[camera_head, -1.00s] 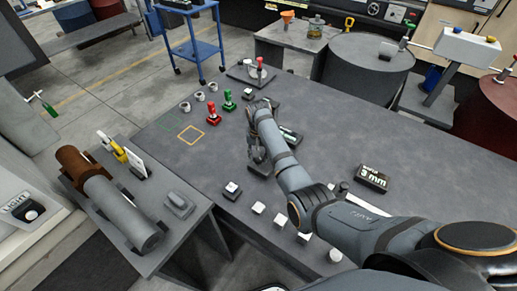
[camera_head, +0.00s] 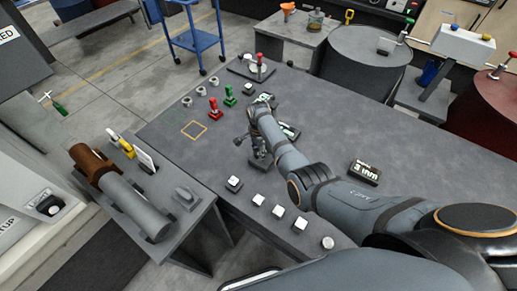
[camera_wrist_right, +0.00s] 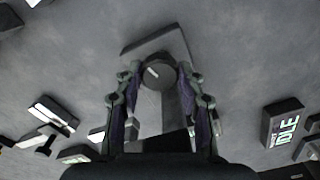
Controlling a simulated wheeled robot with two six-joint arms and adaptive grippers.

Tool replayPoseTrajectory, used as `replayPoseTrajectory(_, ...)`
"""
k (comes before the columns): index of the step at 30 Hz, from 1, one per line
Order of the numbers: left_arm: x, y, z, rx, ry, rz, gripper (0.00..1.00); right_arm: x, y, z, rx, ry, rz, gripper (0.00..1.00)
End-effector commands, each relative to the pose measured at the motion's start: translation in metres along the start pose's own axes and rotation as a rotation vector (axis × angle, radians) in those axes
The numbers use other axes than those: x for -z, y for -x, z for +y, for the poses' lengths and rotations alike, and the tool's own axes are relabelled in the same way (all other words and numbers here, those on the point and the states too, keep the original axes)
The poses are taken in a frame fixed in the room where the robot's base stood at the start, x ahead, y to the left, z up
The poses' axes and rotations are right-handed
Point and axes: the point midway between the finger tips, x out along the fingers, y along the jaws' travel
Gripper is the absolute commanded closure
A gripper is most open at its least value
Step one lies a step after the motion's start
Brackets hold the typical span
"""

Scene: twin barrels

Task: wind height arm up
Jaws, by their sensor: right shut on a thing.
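My right gripper (camera_head: 258,152) is low over the grey bench, pointing down at a small dark stand (camera_head: 259,166). The right wrist view shows its two fingers on either side of a round dark knob (camera_wrist_right: 158,74) with a pale mark, and they are shut on it. The knob sits over a grey bracket (camera_wrist_right: 172,42) that stands on the bench. A short dark piece sticks out left of the gripper in the head view; I cannot tell whether it is the height arm. The fingers hide part of the stand. My left gripper is not in view.
Green (camera_head: 229,96) and red (camera_head: 214,108) levers stand beyond the gripper. White buttons (camera_head: 279,211) line the near edge. A "3 mm" sign block (camera_head: 364,172) lies to the right. A side table with a grey cylinder (camera_head: 134,206) is at left.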

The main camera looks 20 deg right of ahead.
Motion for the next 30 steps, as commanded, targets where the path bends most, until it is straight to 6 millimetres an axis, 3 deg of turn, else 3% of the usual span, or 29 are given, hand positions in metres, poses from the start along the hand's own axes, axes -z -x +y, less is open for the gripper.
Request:
replayPoseTrajectory(18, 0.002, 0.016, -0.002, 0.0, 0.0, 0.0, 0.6, 0.0, 0.0, 0.001, -0.002, -0.55, 0.0, 0.93)
replayPoseTrajectory(30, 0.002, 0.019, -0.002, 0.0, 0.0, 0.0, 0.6, 0.0, 0.0, 0.0, 0.0, -0.747, -0.001, 0.92)
